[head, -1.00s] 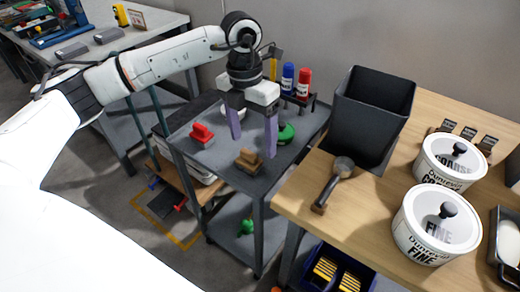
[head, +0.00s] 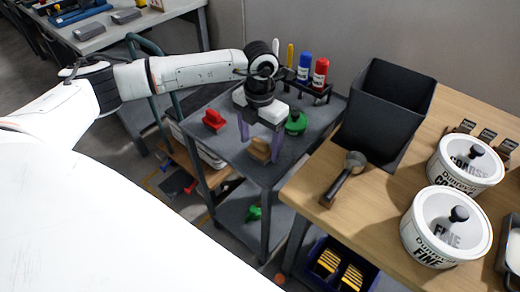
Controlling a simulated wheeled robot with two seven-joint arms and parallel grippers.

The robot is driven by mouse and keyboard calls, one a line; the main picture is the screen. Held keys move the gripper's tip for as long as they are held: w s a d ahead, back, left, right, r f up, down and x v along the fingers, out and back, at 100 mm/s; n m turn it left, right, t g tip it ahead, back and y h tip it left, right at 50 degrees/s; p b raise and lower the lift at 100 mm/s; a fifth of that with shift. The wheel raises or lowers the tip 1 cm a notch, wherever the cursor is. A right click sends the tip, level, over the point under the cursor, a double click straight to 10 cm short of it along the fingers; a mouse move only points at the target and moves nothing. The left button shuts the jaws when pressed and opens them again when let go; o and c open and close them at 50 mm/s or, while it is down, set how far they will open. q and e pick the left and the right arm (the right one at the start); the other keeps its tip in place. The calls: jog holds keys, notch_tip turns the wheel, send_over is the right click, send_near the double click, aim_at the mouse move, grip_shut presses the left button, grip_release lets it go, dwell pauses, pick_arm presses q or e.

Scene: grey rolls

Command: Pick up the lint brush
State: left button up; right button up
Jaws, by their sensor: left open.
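A brown, wood-coloured block with a grip on top, which looks like the lint brush (head: 260,151), lies on the grey top of a cart (head: 225,148). My left gripper (head: 260,148) is open, pointing down over the cart. Its two purple fingers stand on either side of the brown block as seen in the head view, one at its left and one at its right. I cannot tell whether they touch it. The wrist above hides a part of the cart top. My right gripper is out of view.
A red tool (head: 213,121) and a green round tool (head: 296,122) are on the cart near the gripper. Blue (head: 304,66) and red (head: 321,72) bottles stand in a rack behind. A dark bin (head: 386,115) and a scoop (head: 344,178) are on the wooden table at right.

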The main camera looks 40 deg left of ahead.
aim_at(260, 141)
pick_arm(q)
jog(key=c, duration=1.2)
jog(key=shift+o, duration=0.2)
notch_tip(260, 141, up, 10)
jog(key=shift+r, duration=0.1)
